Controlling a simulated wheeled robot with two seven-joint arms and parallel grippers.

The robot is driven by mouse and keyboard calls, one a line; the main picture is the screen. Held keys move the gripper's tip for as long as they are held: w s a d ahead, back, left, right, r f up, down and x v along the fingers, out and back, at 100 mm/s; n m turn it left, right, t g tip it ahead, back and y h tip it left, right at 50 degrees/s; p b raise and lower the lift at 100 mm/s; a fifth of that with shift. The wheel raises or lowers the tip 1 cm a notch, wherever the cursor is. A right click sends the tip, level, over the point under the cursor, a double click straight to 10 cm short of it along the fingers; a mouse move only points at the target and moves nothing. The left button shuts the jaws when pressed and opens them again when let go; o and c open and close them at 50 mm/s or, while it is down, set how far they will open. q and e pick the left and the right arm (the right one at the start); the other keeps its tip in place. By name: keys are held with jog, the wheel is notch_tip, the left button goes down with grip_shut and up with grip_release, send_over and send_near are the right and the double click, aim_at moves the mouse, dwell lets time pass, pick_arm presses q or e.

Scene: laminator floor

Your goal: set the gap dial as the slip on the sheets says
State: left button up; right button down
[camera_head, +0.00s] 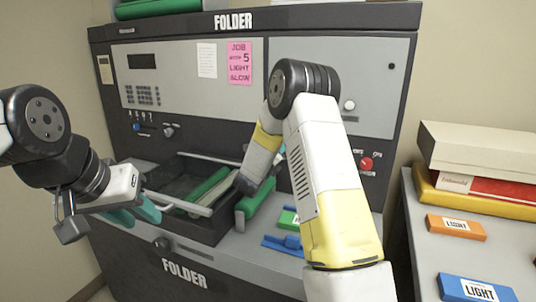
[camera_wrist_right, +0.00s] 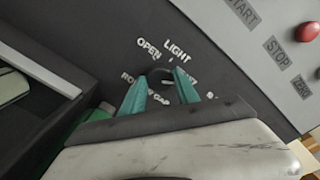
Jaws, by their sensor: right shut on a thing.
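The gap dial (camera_wrist_right: 159,73) is a dark round knob on the black panel in the right wrist view, with OPEN and LIGHT printed above it and partly covered lettering around it. My right gripper (camera_wrist_right: 160,92) is shut on the dial, with a teal finger at each side. Where the dial points is unclear. In the head view my right arm hides the dial. My left gripper (camera_head: 134,212) is open and empty by the front bar of the dark tray (camera_head: 215,232). A pink slip (camera_head: 239,63) on the upper panel reads JOB, 5, LIGHT and a blurred last word.
A red button (camera_head: 366,163) sits right of my right arm on the folder (camera_head: 233,21). Orange (camera_head: 456,226) and blue (camera_head: 477,288) labelled blocks and stacked boxes (camera_head: 478,148) are on the right-hand table.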

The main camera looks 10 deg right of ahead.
jog(key=c, duration=0.9)
grip_release()
jog(key=v, duration=0.7)
jog(key=shift+s+a, duration=0.2)
jog(key=shift+s, duration=0.1)
